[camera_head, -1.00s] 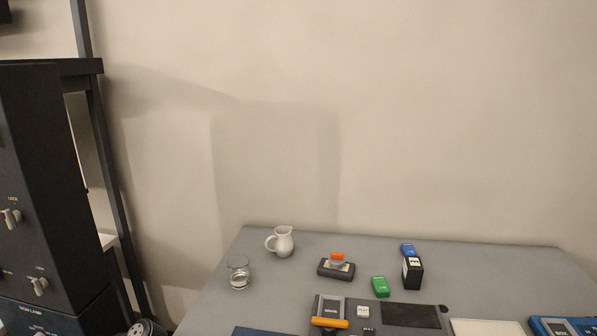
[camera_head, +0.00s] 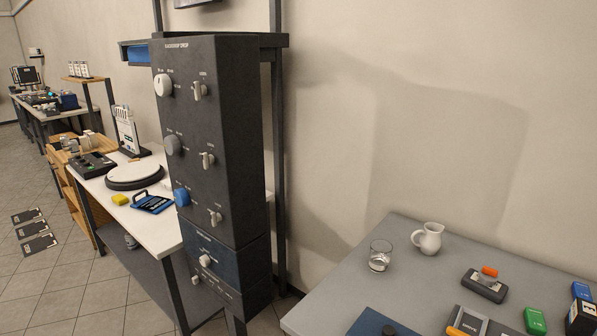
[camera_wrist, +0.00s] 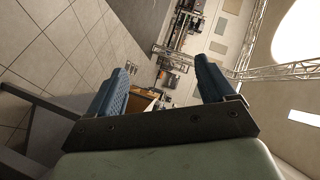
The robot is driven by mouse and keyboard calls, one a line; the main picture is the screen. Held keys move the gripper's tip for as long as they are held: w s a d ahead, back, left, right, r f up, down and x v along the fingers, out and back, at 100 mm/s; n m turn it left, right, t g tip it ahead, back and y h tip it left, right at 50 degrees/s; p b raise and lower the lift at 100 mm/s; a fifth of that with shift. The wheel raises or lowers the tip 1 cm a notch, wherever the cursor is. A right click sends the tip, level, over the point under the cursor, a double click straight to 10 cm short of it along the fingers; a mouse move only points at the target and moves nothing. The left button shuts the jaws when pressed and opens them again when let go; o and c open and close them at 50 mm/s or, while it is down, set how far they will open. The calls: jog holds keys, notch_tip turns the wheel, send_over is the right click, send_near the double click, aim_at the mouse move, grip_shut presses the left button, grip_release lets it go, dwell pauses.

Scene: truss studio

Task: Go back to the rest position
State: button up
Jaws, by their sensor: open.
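My gripper (camera_wrist: 160,82) shows in the wrist view, with its two blue ribbed fingers spread apart and nothing between them. It is open and empty. Past the fingers, the wrist view shows tiled floor, distant furniture and an overhead truss, so the gripper points out into the room. The head view does not show my gripper or arm, so I cannot tell where it is relative to the tables.
A tall dark knob panel (camera_head: 229,140) stands left of the grey table (camera_head: 340,290). That table holds a glass (camera_head: 380,255), a white pitcher (camera_head: 429,238) and several small items. A white bench (camera_head: 160,230) stands behind the panel.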

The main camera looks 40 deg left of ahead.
jog(key=w+d+f+m+t+h, duration=0.4)
jog(key=w+d+f+t, duration=0.1)
jog(key=w+d+f, duration=1.85)
jog(key=w+d+f+m+h, duration=0.1)
jog(key=w+d+f, duration=0.15)
jog(key=d, duration=0.25)
jog(key=w+d+f+m+h, duration=0.1)
jog(key=d+f, duration=0.3)
jog(key=d, duration=0.2)
jog(key=w+d+f+m+h, duration=0.1)
jog(key=d+f, duration=0.2)
jog(key=d, duration=0.4)
jog(key=w+d+f+h, duration=0.1)
jog(key=d+f, duration=0.2)
jog(key=d, duration=0.4)
jog(key=s+d+f+m+g+h, duration=0.1)
jog(key=s+d, duration=0.3)
jog(key=d, duration=0.5)
jog(key=s+d+f+m+g+h, duration=0.1)
jog(key=s+d, duration=0.3)
jog(key=d, duration=0.6)
jog(key=s+d+f+m+h, duration=0.2)
jog(key=s+d, duration=0.3)
jog(key=d, duration=0.4)
jog(key=shift+d+f+m+g, duration=0.3)
jog(key=shift+f+m+g, duration=0.1)
jog(key=shift+f, duration=0.4)
